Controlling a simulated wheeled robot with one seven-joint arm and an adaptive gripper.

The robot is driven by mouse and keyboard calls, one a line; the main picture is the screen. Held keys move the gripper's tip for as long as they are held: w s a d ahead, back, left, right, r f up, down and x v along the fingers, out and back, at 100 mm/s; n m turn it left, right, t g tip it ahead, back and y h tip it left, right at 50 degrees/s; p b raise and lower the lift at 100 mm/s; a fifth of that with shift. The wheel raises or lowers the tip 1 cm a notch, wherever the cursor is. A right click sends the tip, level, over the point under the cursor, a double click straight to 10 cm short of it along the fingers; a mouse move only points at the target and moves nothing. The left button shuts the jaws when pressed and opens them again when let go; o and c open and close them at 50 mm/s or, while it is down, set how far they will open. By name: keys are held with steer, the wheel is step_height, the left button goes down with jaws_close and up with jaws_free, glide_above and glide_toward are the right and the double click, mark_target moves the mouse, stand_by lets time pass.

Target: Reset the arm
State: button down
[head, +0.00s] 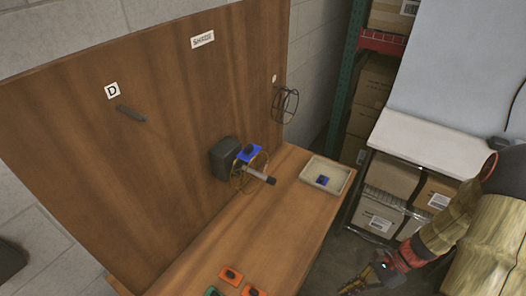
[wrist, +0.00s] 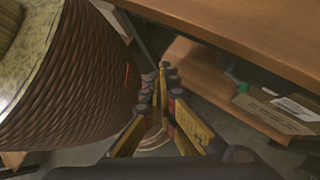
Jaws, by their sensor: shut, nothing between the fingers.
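My gripper (head: 352,285) is low at the bottom right in the head view, out beyond the table's right end and apart from it. In the wrist view its yellow fingers (wrist: 160,85) come together with nothing between them. A dark box (head: 225,157) is on the upright wooden board, with a blue-and-black part (head: 249,153) at its front. A wire ring (head: 240,181) surrounds a pale rod with a dark end (head: 262,175) there. A wire cage (head: 285,104) hangs at the board's right edge.
A pale tray (head: 342,181) on the table (head: 262,233) holds a small blue-and-black part (head: 323,181). Orange parts (head: 231,274) and a green one (head: 213,292) lie at the front. A dark peg (head: 131,114) sticks out under label D. A shelf of cartons (head: 385,182) stands right.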

step_height(320, 180, up, 17)
steer(key=n+t+h, duration=0.2)
steer(key=n+h, duration=0.5)
steer(key=n, duration=0.6)
steer(key=a+r+n+t+h, duration=0.1)
steer(key=a+r+n+t, duration=0.1)
steer(key=r, duration=0.5)
steer(key=s+a+r+n+t, duration=0.1)
steer(key=a+r+n+t, duration=0.2)
steer(key=r, duration=0.5)
steer(key=shift+s+a+r+t+h, duration=0.25)
steer(key=shift+a+t+h, duration=0.2)
steer(key=shift+a, duration=0.7)
